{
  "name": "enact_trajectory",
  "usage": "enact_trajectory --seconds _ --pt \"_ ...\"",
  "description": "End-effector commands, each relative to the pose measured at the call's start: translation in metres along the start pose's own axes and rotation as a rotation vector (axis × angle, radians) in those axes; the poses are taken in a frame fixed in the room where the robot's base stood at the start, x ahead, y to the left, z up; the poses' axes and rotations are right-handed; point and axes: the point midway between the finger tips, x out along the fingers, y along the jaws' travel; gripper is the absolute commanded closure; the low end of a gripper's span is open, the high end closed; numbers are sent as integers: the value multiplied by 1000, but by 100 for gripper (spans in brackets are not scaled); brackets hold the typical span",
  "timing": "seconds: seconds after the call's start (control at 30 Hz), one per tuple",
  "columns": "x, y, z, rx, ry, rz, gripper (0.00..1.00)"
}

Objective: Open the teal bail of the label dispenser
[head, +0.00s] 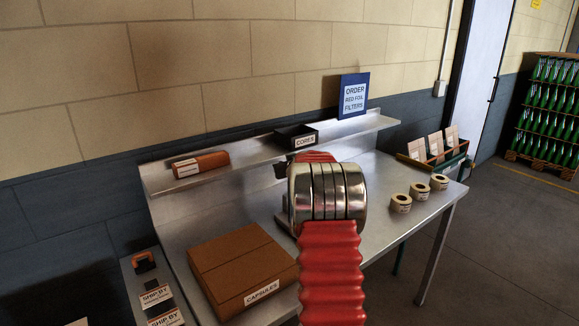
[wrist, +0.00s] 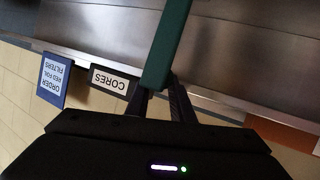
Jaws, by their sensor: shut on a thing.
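A teal bar (wrist: 168,45), which looks like the bail, runs down from the top edge of the wrist view to my gripper (wrist: 158,94). My gripper's dark fingers are shut on its lower end, one on each side. The dispenser's body cannot be made out in either view. In the head view my red and metal arm covers the middle of the bench and hides the bail and most of my gripper.
A capsules box (head: 238,268) sits on the steel bench (head: 375,228), with label rolls (head: 420,192) at right. The shelf behind holds a cores bin (head: 295,137), an orange-brown box (head: 200,164) and a blue sign (head: 354,96). A crate (head: 435,162) stands at the bench's right end.

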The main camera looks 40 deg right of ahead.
Motion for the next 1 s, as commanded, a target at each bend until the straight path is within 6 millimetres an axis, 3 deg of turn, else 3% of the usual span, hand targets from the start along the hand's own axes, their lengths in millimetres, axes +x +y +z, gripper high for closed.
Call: enact_trajectory --seconds 0.03,0.77,0.8,1.0 --pt "6 -12 22 3 -33 -14 100" --pt "6 -13 22 2 -34 -14 100" --pt "6 -13 22 2 -34 -14 79" --pt "6 -11 23 3 -35 -11 65"
